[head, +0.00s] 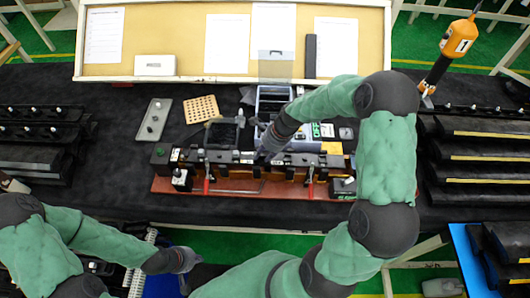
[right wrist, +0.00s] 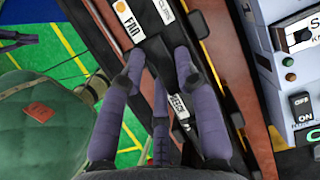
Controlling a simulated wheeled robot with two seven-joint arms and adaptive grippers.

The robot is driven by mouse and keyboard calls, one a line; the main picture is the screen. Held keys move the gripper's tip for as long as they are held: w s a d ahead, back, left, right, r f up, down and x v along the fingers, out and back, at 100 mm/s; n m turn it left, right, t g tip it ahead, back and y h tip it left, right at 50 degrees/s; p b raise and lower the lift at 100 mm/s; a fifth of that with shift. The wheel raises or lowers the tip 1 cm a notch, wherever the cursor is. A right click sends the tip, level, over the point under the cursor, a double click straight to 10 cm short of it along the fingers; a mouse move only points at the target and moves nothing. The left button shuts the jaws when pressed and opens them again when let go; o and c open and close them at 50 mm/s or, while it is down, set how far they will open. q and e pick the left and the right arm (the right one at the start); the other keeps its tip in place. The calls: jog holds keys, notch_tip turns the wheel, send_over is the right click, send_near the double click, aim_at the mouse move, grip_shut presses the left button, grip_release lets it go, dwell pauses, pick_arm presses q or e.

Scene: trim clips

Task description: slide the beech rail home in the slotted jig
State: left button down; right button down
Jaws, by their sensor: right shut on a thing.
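The slotted jig (head: 225,190) lies across the middle of the table on a reddish base, with dark blocks and red-handled clamps along it. My right gripper (head: 268,148) reaches down to the jig's back edge. In the right wrist view my right gripper (right wrist: 160,65) is shut on a dark rail, which carries a small white label (right wrist: 180,106) that seems to read BEECH. I take this for the beech rail; the fingers hide part of it. A FAR label (right wrist: 130,25) shows just beyond the fingertips. My left gripper (head: 187,270) is low, in front of the table; its fingers are unclear.
A pale pegboard (head: 201,108), a grey plate (head: 153,120) and a bin (head: 272,100) stand behind the jig. A box with an ON switch (right wrist: 302,105) is close to the right gripper. Dark trim racks fill both sides (head: 475,155) (head: 40,135).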

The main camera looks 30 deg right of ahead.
jog(key=shift+w+a, duration=0.25)
jog(key=shift+a, duration=0.05)
jog(key=c, duration=0.8)
grip_release()
jog(key=v, duration=1.2)
jog(key=shift+a, duration=0.1)
